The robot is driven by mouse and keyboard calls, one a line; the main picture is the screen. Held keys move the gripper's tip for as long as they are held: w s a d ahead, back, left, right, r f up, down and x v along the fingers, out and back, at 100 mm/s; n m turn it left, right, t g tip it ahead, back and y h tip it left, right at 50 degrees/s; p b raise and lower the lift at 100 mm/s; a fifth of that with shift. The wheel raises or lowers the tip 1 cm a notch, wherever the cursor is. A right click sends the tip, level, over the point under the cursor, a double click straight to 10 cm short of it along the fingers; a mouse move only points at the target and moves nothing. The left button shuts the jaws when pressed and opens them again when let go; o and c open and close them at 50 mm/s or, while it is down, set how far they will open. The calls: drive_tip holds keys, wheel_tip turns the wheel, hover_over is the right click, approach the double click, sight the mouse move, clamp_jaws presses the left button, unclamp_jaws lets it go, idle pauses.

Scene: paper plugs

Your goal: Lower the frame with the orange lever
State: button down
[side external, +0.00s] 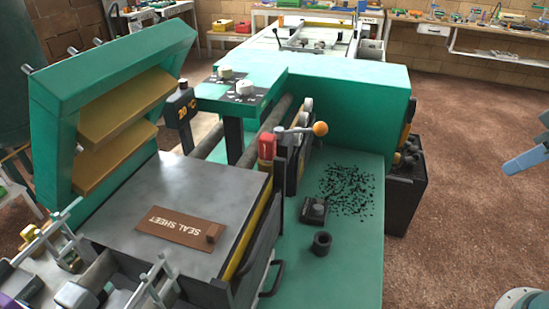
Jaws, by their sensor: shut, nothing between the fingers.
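The lever (296,130) is a short metal arm with an orange ball knob (320,128), on the side of the green machine near the middle. The frame (112,68) is a thick green piece with two tan pads (127,103), standing raised and tilted at the left above a flat grey metal plate (160,195). A brown sheet marked SEAL SHEET (180,228) lies on the plate. My gripper (506,168) shows at the right edge as a blue-grey tip, shut and empty, well apart from the lever. Most of my arm is outside the picture.
A red block (266,152) stands close left of the lever. A control box with white knobs (243,90) is behind it. Black bits (347,190), a black block (315,211) and a dark ring (321,243) lie on the green deck. Open air separates gripper and lever.

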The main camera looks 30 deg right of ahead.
sight(300, 130)
drive_tip(key=w+a+r+m+g+h, duration=0.1)
drive_tip(key=w+a+r+m, duration=0.15)
drive_tip(key=w, duration=0.45)
drive_tip(key=w+a+r+m, duration=0.1)
drive_tip(key=w+r, duration=0.3)
drive_tip(key=w, duration=0.3)
drive_tip(key=w+a+f+m+g+h, duration=0.1)
drive_tip(key=w+a+f+m, duration=0.1)
drive_tip(key=w+a, duration=0.8)
drive_tip(key=a+m, duration=0.1)
drive_tip(key=a, duration=0.4)
drive_tip(key=shift+w+f+g, duration=0.25)
drive_tip(key=shift+w+g, duration=0.1)
drive_tip(key=shift+g, duration=0.05)
drive_tip(key=shift+d+f, duration=0.1)
drive_tip(key=w+d+f, duration=0.3)
drive_tip(key=w+f, duration=0.2)
drive_tip(key=f, duration=0.5)
drive_tip(key=shift+w+d, duration=0.35)
drive_tip(key=shift+d, duration=0.05)
